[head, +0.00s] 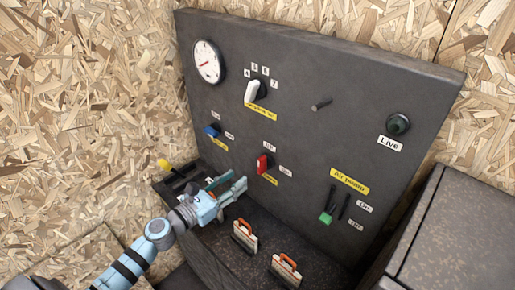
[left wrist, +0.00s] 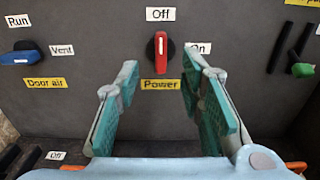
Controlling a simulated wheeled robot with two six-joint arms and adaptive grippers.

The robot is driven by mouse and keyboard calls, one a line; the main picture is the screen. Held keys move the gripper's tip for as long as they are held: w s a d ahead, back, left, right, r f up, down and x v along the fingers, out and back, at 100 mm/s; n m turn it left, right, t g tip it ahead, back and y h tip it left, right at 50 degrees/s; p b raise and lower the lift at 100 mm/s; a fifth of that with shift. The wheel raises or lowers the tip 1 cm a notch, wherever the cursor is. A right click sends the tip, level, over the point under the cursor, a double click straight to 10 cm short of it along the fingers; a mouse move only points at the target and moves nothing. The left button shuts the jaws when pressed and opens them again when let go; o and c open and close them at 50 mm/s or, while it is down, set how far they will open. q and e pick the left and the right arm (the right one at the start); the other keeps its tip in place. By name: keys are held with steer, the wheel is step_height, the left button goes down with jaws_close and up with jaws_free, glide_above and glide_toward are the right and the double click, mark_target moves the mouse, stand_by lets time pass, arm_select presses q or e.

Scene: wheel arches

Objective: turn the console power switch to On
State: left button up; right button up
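The power switch is a red rotary handle (head: 264,163) on the dark upright console panel (head: 310,150). In the left wrist view the red handle (left wrist: 161,53) stands upright, pointing at the Off label (left wrist: 161,14). The On label (left wrist: 198,48) is to its right and a yellow Power label (left wrist: 160,85) is below. My left gripper (head: 228,186) is in front of the panel, short of the switch and below left of it in the head view. In the left wrist view its fingers (left wrist: 161,85) are spread open with nothing between them, one either side of the handle. My right gripper is not in view.
Orange-handled parts (head: 245,236) and a yellow-knobbed lever (head: 165,165) are on the lower ledge.

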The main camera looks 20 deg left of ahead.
mark_target(259, 163)
arm_select(q)
steer(key=x, duration=1)
steer(key=shift+w+d, duration=0.15)
jaws_close()
